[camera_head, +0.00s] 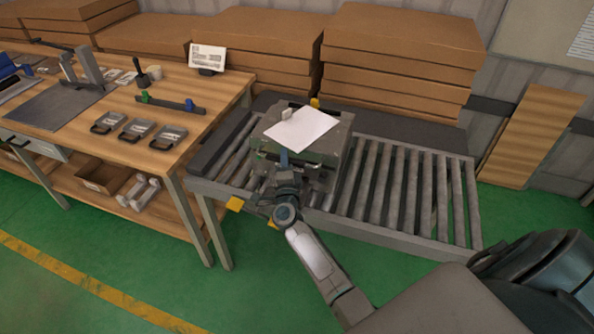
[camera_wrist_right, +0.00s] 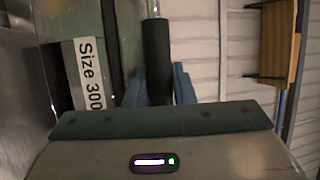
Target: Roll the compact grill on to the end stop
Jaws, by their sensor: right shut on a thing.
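The compact grill (camera_head: 337,142), a grey boxy unit with a white sheet (camera_head: 302,128) on top, stands on the roller conveyor (camera_head: 408,190), toward its left part. My right gripper (camera_head: 284,160) is at the grill's near side. In the right wrist view the gripper's bluish fingers (camera_wrist_right: 157,88) are shut on a dark upright handle (camera_wrist_right: 156,55), beside a label reading "Size 300" (camera_wrist_right: 89,74). A dark bar (camera_head: 220,142) runs across the conveyor's left end; I cannot tell for certain that it is the end stop. The left gripper is not in view.
The rollers to the right of the grill are bare. A wooden workbench (camera_head: 215,88) with small trays and tools stands close at the left. Stacked cardboard boxes (camera_head: 400,45) are behind the conveyor.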

